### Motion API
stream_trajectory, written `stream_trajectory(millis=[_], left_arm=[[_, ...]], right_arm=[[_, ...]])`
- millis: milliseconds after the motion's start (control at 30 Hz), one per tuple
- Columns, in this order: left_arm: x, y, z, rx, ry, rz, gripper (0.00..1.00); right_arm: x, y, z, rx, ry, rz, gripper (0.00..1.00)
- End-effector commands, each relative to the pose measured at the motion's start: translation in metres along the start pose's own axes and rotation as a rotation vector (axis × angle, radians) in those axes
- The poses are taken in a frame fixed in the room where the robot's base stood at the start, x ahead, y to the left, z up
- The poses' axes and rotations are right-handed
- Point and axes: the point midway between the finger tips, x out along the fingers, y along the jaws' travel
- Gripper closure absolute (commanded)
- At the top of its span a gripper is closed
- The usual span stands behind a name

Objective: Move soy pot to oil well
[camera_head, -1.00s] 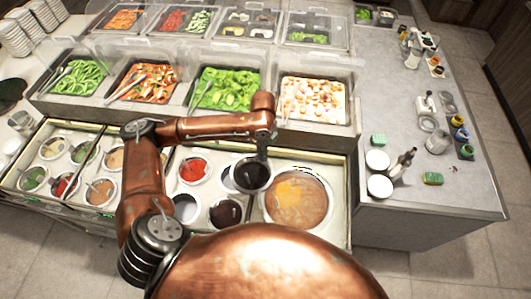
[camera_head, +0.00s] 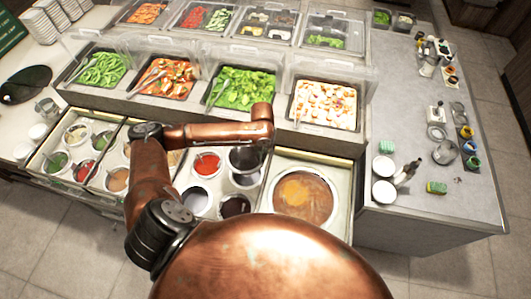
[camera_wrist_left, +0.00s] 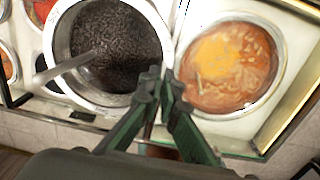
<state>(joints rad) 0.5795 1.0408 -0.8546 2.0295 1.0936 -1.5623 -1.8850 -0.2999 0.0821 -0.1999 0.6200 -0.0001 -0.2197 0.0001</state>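The soy pot (camera_head: 245,159), a metal pot of dark sauce, is in my left gripper (camera_head: 265,148) above the sauce wells in the head view. In the left wrist view the pot (camera_wrist_left: 115,45) fills the upper left, with a utensil handle sticking out. My left gripper (camera_wrist_left: 164,82) has one finger inside its rim and one outside, closed on the wall. The pot looks held above the counter, over or near a metal rim (camera_head: 246,181) that it partly hides. I cannot tell which well is the oil well. My right gripper is not in view.
A red sauce pot (camera_head: 207,165) stands left of the held pot, a bright, empty-looking well (camera_head: 195,201) lower left, and another dark pot (camera_head: 235,206) below. A large soup pot (camera_head: 306,198) is to the right. Food trays (camera_head: 326,103) with clear covers stand behind.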

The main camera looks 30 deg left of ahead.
Motion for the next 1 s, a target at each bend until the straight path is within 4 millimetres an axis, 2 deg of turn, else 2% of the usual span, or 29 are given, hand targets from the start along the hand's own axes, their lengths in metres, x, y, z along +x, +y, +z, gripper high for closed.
stream_trajectory(millis=[33,300,500,767,1000], left_arm=[[-0.003,0.004,0.0,0.052,-0.003,0.0,1.0],[0.003,0.018,-0.002,0.335,-0.012,0.001,1.0],[0.007,0.024,-0.004,0.461,-0.015,0.0,1.0],[0.011,0.026,-0.004,0.503,-0.018,0.001,1.0],[0.022,0.026,-0.005,0.502,-0.017,0.001,1.0]], right_arm=[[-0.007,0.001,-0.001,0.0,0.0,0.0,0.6],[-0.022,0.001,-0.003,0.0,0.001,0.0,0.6],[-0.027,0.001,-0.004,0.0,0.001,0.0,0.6],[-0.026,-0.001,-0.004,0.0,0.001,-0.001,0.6],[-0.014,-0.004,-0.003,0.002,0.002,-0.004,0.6]])
